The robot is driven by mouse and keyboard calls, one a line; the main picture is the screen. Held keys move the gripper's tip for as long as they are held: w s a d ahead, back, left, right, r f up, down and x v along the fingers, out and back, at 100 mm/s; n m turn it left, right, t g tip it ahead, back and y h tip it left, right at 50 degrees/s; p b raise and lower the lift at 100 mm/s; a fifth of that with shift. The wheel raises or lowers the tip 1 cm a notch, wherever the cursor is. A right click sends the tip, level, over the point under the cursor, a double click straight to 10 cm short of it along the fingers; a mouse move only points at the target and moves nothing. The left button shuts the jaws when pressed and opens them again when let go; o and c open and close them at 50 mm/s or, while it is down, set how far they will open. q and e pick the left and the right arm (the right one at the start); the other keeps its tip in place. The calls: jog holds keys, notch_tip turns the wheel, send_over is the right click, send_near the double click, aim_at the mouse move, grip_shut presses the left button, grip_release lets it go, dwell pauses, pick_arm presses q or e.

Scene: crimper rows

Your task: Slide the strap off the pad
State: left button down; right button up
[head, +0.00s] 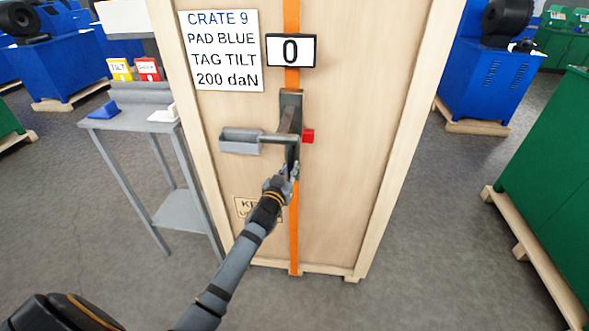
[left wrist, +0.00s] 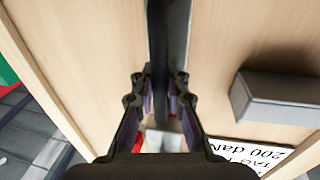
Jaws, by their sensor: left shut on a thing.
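The orange strap (head: 293,225) runs vertically down the front of the wooden crate. A dark grey metal tool (head: 290,105) sits over the strap, with a red part (head: 308,136) at its right. My left gripper (head: 287,178) is at the tool's lower end, shut on its dark lever. In the left wrist view the lever (left wrist: 158,55) runs down between the two fingers (left wrist: 158,108). A blue wedge-shaped pad (head: 103,110) and a white piece (head: 163,113) lie on the side table. Any pad under the strap is hidden behind the tool. My right gripper is out of view.
A grey tray (head: 240,142) juts from the crate front (head: 345,170), left of the strap. A display reading 0 (head: 291,51) and a sign (head: 221,50) are above. A grey side table (head: 130,122) stands left; a green cabinet (head: 550,160) stands right. The floor between is clear.

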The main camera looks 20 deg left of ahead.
pick_arm(q)
jog(key=shift+a+f, duration=0.1)
jog(key=shift+f, duration=0.2)
jog(key=c, duration=1.7)
grip_release()
jog(key=shift+s, duration=0.1)
jog(key=o, duration=0.3)
jog(key=shift+s+a+r, duration=0.15)
jog(key=shift+a+r, duration=0.05)
jog(key=shift+a, duration=0.05)
jog(key=shift+o, duration=0.2)
jog(key=shift+d, duration=0.15)
jog(key=s, duration=1.2)
jog(key=shift+d, duration=0.45)
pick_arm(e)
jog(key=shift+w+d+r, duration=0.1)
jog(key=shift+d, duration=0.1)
pick_arm(q)
jog(key=shift+w, duration=0.1)
